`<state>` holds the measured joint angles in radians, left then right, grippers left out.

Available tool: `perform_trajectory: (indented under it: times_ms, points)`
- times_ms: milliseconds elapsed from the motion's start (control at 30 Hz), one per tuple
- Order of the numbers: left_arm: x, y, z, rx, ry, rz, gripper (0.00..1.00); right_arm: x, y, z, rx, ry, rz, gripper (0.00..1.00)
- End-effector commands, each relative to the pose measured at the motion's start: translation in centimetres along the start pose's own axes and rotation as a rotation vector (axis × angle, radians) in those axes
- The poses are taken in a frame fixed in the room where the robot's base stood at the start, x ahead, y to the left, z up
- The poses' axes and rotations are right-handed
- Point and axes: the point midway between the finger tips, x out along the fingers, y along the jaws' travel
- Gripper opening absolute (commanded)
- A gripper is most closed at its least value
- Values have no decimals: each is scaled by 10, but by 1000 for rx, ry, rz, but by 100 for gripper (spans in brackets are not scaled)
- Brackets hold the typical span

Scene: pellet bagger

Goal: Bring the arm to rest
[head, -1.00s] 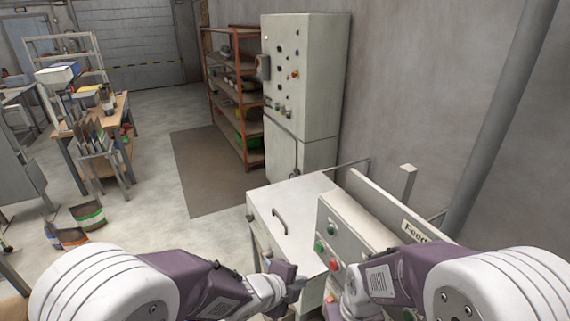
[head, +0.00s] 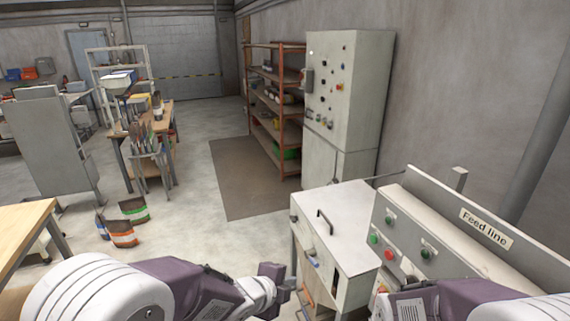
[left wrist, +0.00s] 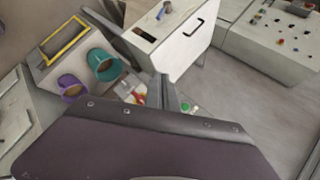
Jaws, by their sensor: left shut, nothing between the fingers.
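My left arm comes in from the left in the head view, and its gripper (head: 284,283) is at the lower middle, in front of the white cabinet with a black handle (head: 345,225). The left gripper is shut and empty. In the left wrist view its fingers (left wrist: 165,92) show as a narrow dark shape at the middle, above the purple wrist housing. My right arm comes in at the lower right in the head view, below the feed line panel (head: 410,245). The right gripper is out of the frame.
A tall control cabinet (head: 345,95) and orange shelves (head: 275,105) stand along the wall. Paper bags (head: 122,233) lie on the floor at left, near a wooden table (head: 22,232). Floor between is open.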

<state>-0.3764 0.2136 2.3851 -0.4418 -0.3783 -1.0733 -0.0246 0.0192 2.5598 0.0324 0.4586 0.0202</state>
Motion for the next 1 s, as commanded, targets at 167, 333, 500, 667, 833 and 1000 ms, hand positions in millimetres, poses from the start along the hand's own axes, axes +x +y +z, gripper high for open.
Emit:
perform_trajectory:
  times_ms: [167,333,500,667,833,1000]
  points:
    - [-12,26,71,-232,-166,24,0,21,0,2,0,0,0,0]
    - [-45,93,140,-722,-401,101,0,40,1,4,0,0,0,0]
    - [-97,191,136,-1478,-705,255,0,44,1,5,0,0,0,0]
    - [-117,224,115,-1793,-875,316,0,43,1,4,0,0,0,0]
    - [-117,224,114,-1830,-890,303,0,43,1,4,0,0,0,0]
    - [-117,224,115,-1826,-889,303,0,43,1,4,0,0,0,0]
